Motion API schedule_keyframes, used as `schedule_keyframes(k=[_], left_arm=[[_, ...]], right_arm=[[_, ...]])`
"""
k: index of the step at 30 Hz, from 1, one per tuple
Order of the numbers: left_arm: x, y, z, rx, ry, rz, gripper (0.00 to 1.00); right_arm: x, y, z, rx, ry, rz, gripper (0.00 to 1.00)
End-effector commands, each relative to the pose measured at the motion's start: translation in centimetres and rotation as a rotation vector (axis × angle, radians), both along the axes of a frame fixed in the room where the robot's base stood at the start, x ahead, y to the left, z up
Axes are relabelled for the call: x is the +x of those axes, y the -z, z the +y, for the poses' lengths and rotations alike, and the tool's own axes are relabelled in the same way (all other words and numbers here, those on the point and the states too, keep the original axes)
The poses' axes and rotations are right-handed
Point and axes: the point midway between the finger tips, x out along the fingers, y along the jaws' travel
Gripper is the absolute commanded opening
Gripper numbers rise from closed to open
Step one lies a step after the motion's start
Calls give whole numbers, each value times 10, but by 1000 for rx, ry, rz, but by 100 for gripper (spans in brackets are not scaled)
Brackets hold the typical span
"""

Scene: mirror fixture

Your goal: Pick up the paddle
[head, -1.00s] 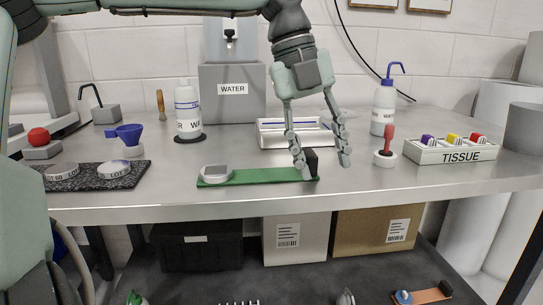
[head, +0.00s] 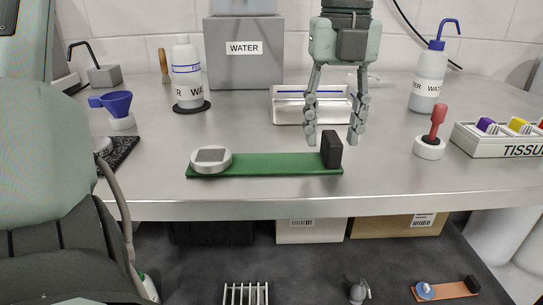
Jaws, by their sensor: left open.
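A flat green strip (head: 260,165) lies near the table's front edge, with a grey-white round disc (head: 211,160) on its left end and an upright black block (head: 331,149) on its right end. It looks like the paddle, with the block as its grip. My left gripper (head: 334,138) points down at the right end. Its two fingers are open and empty, one to each side of the block in the picture. I cannot tell whether they are level with the block in depth. No contact is visible. My right gripper is not in view.
A red-handled tool (head: 436,125) on a white base and a tissue tray (head: 480,143) stand to the right. A metal tray (head: 290,110) is behind the gripper. A similar orange strip (head: 447,291) lies below.

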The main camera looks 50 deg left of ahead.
Motion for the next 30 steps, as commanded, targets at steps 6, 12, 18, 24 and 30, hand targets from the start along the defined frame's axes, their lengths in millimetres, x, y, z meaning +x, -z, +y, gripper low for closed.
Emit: schedule_keyframes(k=[6,12,18,24,30], left_arm=[[0,27,0,-2,0,1,45],[0,30,0,-1,-2,0,45],[0,30,0,-1,-2,0,27],[0,29,0,-1,-1,0,3],[0,29,0,-1,-1,-1,0]], right_arm=[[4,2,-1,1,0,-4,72],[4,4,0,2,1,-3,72],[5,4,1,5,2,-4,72],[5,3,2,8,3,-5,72],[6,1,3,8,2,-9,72]])
